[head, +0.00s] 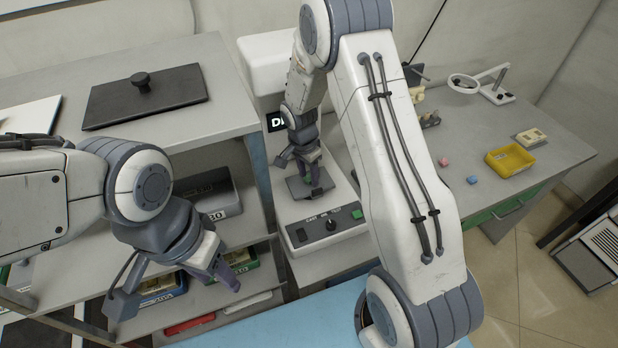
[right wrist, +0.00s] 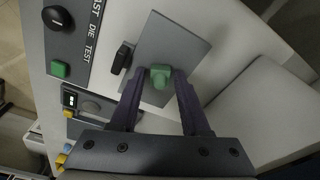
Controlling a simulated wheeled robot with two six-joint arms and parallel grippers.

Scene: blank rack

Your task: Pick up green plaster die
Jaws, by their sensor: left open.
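The green plaster die (right wrist: 160,76) lies on a flat grey plate (right wrist: 188,44) of the white testing machine in the right wrist view. My right gripper (right wrist: 159,73) is open, with its two dark fingers on either side of the die and small gaps seeming to show. In the head view my right gripper (head: 298,162) reaches down over the machine's grey plate (head: 310,188). My left gripper (head: 176,296) is open and empty in front of the shelf rack at the left.
The machine's control panel (head: 325,228) has a knob and a green button. A grey shelf unit (head: 225,75) with bins stands at left. On the right bench are a yellow tray (head: 497,168), a pink piece (head: 444,162), a blue piece (head: 472,180) and a magnifier (head: 463,83).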

